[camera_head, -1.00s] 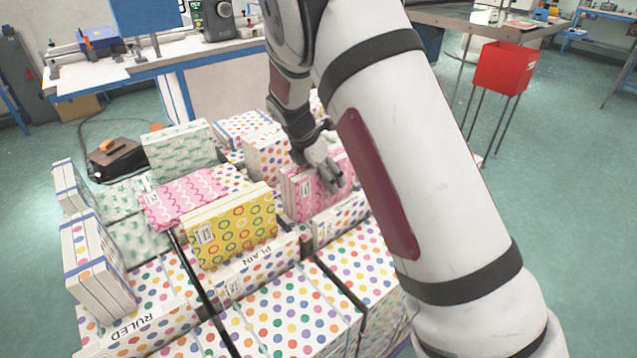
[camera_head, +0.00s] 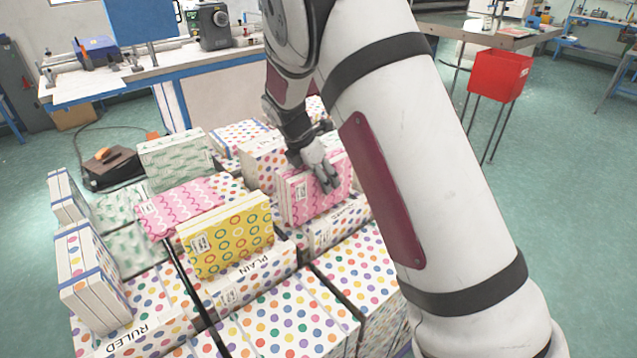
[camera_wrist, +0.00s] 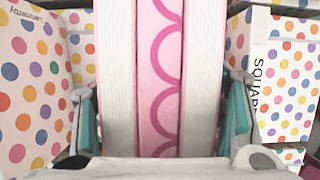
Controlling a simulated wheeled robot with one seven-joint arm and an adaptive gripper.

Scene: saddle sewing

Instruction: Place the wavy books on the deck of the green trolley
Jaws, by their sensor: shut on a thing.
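My gripper (camera_head: 322,172) points down at the pink wavy books (camera_head: 318,195), which stand upright among the dotted boxes. In the wrist view, the pink wavy books (camera_wrist: 160,80) show a pink scalloped spine between white page blocks. The teal finger pads lie on both sides, and the gripper is shut on the books. I cannot tell whether their bottom touches the boxes beneath. Another pink wavy book (camera_head: 180,207) lies flat to the left, behind a yellow ringed book (camera_head: 232,240). I cannot make out the green trolley's deck.
Dotted boxes (camera_head: 290,315) fill the foreground. White-and-blue books (camera_head: 88,275) stand at the left, and a green patterned book (camera_head: 175,160) stands behind. A red bin (camera_head: 499,75) on thin legs stands at the right. Green floor (camera_head: 540,210) is open there.

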